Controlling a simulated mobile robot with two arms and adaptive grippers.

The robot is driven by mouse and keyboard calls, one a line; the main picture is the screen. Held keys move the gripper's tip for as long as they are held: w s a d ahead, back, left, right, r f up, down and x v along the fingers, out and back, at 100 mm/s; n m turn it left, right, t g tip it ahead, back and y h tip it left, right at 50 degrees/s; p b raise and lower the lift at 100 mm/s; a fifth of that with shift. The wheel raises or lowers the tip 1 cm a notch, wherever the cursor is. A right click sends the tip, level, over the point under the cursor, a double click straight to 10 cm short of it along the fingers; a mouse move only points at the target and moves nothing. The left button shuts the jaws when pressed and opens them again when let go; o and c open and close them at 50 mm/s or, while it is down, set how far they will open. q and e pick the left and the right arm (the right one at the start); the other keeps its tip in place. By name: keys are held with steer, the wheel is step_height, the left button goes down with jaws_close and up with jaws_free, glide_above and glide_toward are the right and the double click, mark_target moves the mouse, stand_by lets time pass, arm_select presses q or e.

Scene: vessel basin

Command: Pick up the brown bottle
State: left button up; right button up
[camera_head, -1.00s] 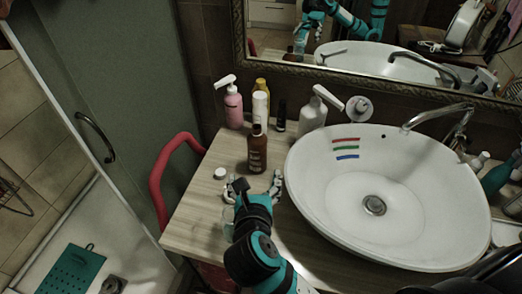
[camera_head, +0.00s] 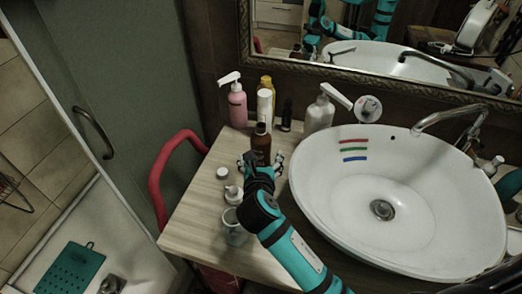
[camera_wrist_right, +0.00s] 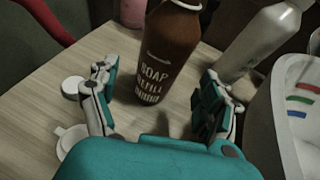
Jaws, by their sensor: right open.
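The brown bottle (camera_head: 261,143) stands upright on the wooden counter, left of the basin. It also shows in the right wrist view (camera_wrist_right: 168,50), with white lettering reading "SOAP REFILL". My right gripper (camera_head: 262,159) is at the near side of the bottle and hides its lower part in the head view. In the right wrist view my right gripper (camera_wrist_right: 160,88) is open, with one finger on each side and the bottle's base just ahead, between or slightly beyond the fingertips. No grip on the bottle shows. My left gripper is not in view.
A pink pump bottle (camera_head: 237,106), a white bottle (camera_head: 264,107), a dark small bottle (camera_head: 286,115) and a white pump bottle (camera_head: 319,114) stand behind. The basin (camera_head: 420,185) is close on the right.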

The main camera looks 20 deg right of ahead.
mark_target(261, 154)
steer(key=x, duration=0.5)
steer(key=shift+w+d, duration=0.15)
steer(key=shift+w, duration=0.2)
steer(key=shift+r, duration=0.1)
steer(key=shift+s, duration=0.1)
steer(key=shift+c, duration=0.2)
steer(key=c, duration=1.3)
steer(key=shift+c, duration=0.6)
steer(key=shift+r+p, duration=0.15)
steer(key=shift+p, duration=0.25)
